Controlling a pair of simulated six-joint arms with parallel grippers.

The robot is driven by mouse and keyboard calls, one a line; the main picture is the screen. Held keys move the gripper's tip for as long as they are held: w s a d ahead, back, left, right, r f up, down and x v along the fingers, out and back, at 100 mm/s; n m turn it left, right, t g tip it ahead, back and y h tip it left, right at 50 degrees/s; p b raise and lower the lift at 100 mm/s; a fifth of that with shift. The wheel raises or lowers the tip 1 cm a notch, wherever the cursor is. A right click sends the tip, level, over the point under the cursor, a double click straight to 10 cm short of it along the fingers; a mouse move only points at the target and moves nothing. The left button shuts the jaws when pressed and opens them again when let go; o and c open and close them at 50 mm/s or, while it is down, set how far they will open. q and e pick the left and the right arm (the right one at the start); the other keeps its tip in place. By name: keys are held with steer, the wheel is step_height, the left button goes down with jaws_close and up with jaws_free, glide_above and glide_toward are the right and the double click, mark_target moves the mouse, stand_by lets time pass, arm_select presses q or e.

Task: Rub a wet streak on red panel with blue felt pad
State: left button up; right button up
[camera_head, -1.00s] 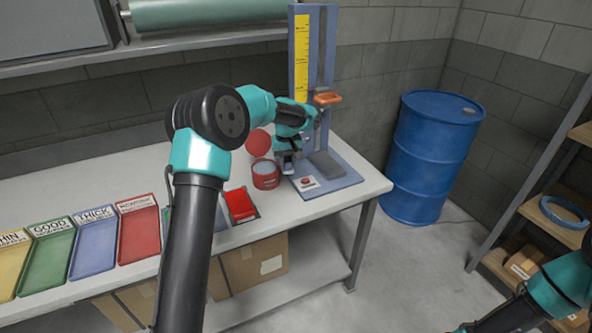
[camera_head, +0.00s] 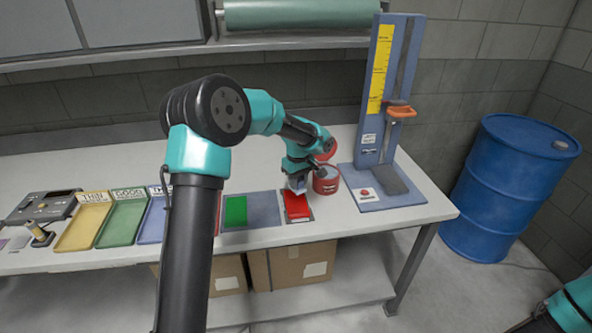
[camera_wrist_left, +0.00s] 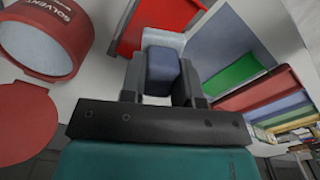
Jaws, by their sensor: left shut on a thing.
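The red panel (camera_head: 297,206) lies on the bench near its front edge. It also shows at the top of the left wrist view (camera_wrist_left: 150,22), where no wet streak can be made out. My left gripper (camera_head: 297,186) is just behind the panel, beside the solvent tin. It is shut on the blue felt pad (camera_wrist_left: 162,70), which sits between its fingers in the left wrist view. Whether the pad touches the panel cannot be told.
The open red solvent tin (camera_head: 326,182) stands right of my left gripper, with its round lid (camera_wrist_left: 22,122) near it. A blue stand (camera_head: 385,180) is farther right. A green panel (camera_head: 236,211) and coloured trays (camera_head: 122,220) line the left. A blue drum (camera_head: 510,185) stands beyond the bench.

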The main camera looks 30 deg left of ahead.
arm_select(q)
steer(key=shift+s+a+f, duration=0.1)
steer(key=shift+s+f, duration=0.05)
steer(key=shift+s, duration=0.1)
